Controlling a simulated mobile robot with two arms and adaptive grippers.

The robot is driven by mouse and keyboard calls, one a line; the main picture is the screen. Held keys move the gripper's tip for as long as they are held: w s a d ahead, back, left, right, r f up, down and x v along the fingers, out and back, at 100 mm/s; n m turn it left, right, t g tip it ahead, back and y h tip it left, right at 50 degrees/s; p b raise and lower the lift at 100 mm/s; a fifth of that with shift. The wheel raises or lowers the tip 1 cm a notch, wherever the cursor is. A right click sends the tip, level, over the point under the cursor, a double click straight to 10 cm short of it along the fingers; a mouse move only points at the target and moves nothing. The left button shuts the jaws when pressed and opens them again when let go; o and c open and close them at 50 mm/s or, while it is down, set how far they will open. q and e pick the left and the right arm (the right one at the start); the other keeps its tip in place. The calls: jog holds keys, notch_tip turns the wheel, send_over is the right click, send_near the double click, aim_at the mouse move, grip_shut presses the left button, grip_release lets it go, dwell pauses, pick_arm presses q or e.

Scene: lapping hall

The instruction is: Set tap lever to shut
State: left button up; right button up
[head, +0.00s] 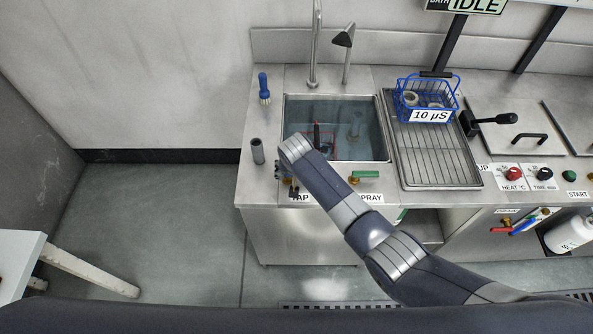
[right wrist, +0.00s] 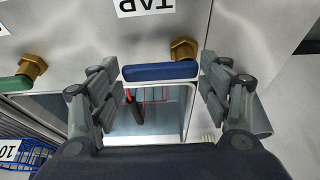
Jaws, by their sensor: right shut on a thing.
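The tap lever (right wrist: 160,72) is a blue bar on a brass valve (right wrist: 184,50), under an upside-down TAP label (right wrist: 146,5) in the right wrist view. It lies sideways, along the counter's front edge. My right gripper (right wrist: 160,84) is shut on it, one finger at each end of the bar. In the head view my right arm comes in from the right and hides the lever; only part of the right gripper (head: 286,182) shows by the TAP label (head: 299,197). My left gripper is not in view.
The sink (head: 350,148) holds water and something red. A green SPRAY lever (head: 366,174) is right of the tap. A grey cylinder (head: 257,150) and a blue brush (head: 263,86) stand left of the sink. A blue basket (head: 455,92) sits on the drain rack (head: 440,160).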

jog(key=o, duration=1.5)
jog(key=shift+c, duration=0.2)
jog(key=shift+o, duration=0.2)
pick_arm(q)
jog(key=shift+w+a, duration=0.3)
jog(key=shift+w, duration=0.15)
pick_arm(e)
jog(key=v, duration=1.2)
